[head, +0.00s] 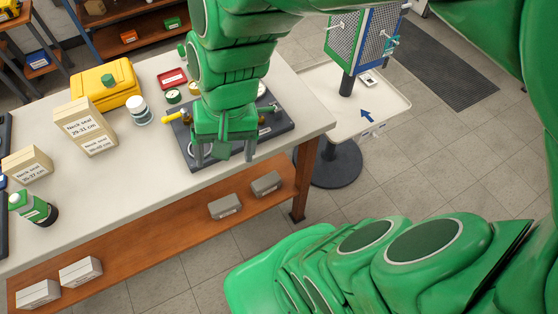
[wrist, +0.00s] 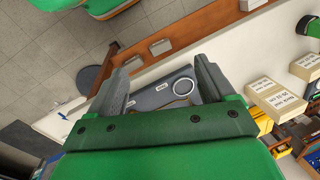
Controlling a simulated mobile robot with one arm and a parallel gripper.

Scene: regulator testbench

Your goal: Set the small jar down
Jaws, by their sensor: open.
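My gripper (head: 222,156) points down over the front part of the board. Its two fingers are spread apart with nothing between them. In the wrist view, my gripper (wrist: 160,72) is open above the board (wrist: 150,101), where a pale ring (wrist: 183,86) and small labels show. The jar cannot be made out in the wrist view. My arm hides the middle of the board in the head view.
A yellow case (head: 106,84), a red tray (head: 173,77) and a round green-rimmed piece (head: 173,96) are near the jar. Neck seal boxes (head: 86,124) and a green-capped bottle (head: 33,208) stand to the left. The bench front between bottle and board is clear.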

